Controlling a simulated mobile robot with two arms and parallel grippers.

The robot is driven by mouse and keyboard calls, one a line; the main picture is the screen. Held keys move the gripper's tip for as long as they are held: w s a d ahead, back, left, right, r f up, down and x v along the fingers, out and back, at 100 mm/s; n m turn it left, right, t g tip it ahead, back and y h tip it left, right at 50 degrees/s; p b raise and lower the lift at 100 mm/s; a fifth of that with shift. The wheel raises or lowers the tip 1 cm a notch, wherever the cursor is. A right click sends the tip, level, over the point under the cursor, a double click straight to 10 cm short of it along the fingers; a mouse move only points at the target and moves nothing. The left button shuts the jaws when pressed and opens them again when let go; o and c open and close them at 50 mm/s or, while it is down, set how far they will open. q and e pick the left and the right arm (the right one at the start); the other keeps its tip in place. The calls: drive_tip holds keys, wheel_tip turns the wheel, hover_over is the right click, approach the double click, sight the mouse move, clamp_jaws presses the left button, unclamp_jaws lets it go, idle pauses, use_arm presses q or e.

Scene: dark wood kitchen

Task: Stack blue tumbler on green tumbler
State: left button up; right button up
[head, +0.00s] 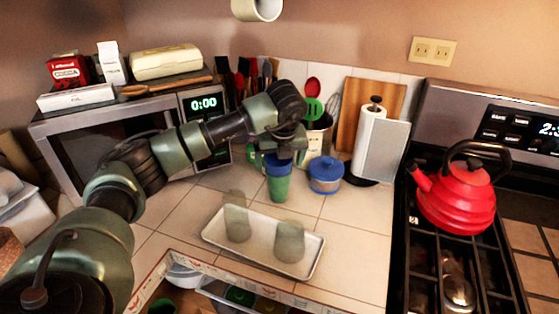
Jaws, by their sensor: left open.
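The green tumbler (279,188) stands upright on the tiled counter behind the tray. The blue tumbler (277,169) sits upright on top of it, with only a short blue part showing above the green one. I cannot tell how deep it sits inside. My left gripper (280,158) is open, pointing down right at the blue tumbler's top, and hides its rim. I cannot tell whether the fingers touch it. My right gripper is not in view.
A pale tray (222,245) with two see-through tumblers lies in front. A microwave (95,150) is left; a stove with a red kettle (455,195) is right.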

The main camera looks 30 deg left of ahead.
use_arm(q)
drive_tip(key=b+v, duration=0.1)
drive_tip(key=v, duration=1.2)
drive_tip(key=shift+r, duration=0.15)
drive_tip(key=shift+a, duration=0.15)
